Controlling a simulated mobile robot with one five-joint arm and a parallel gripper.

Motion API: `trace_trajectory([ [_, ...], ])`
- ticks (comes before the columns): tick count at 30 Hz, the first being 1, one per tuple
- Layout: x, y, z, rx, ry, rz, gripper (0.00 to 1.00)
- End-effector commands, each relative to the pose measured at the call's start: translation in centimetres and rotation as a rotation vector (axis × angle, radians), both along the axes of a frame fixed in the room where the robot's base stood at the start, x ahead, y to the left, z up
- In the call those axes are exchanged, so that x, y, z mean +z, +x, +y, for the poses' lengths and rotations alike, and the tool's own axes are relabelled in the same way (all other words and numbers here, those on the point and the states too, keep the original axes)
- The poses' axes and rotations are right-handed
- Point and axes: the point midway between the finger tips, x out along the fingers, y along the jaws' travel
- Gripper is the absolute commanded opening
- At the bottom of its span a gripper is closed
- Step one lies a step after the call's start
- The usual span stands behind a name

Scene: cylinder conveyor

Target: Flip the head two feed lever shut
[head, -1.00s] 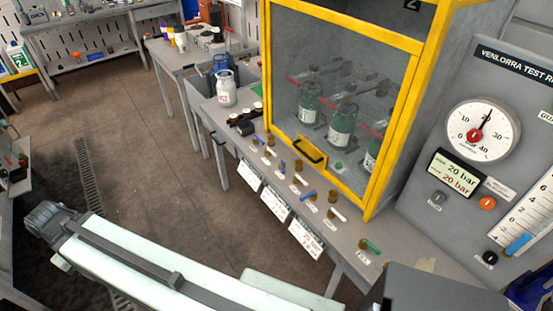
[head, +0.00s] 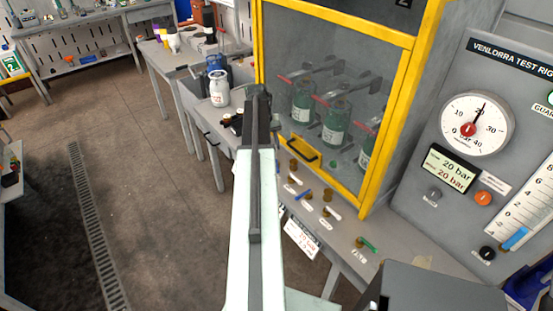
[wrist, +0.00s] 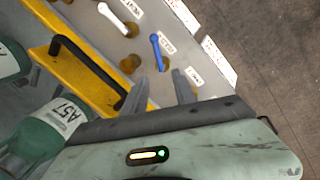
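A row of small levers on brass valves runs along the bench front. In the wrist view a blue lever (wrist: 156,52) lies just beyond my gripper (wrist: 163,88), near the gap between its fingers but not held. The two grey fingers stand apart and empty. A white lever (wrist: 114,18) is farther up and left. In the head view a blue lever (head: 303,195), a white lever (head: 331,212) and a green lever (head: 367,243) show. My arm hides other levers, and my fingertips are not clear there. The small labels are too blurred to tell which lever is head two.
A cabinet with a yellow frame (head: 378,135) and black door handle (wrist: 85,68) stands behind the levers, green bottles (head: 335,124) inside. A gauge panel (head: 477,125) is at right. White cards (head: 300,240) hang off the bench front. The floor at left is clear.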

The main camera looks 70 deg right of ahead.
Motion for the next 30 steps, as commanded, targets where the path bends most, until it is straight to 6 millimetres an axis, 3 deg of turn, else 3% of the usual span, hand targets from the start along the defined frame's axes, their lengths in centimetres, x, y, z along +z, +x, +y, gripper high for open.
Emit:
trace_trajectory([
  [8, -1.1, -0.4, -0.2, -0.004, 0.0, 0.001, 0.33],
  [21, -7.8, -1.6, -0.7, -0.004, -0.001, 0.001, 0.33],
  [30, -7.6, -1.7, -0.8, -0.004, 0.0, 0.001, 0.31],
])
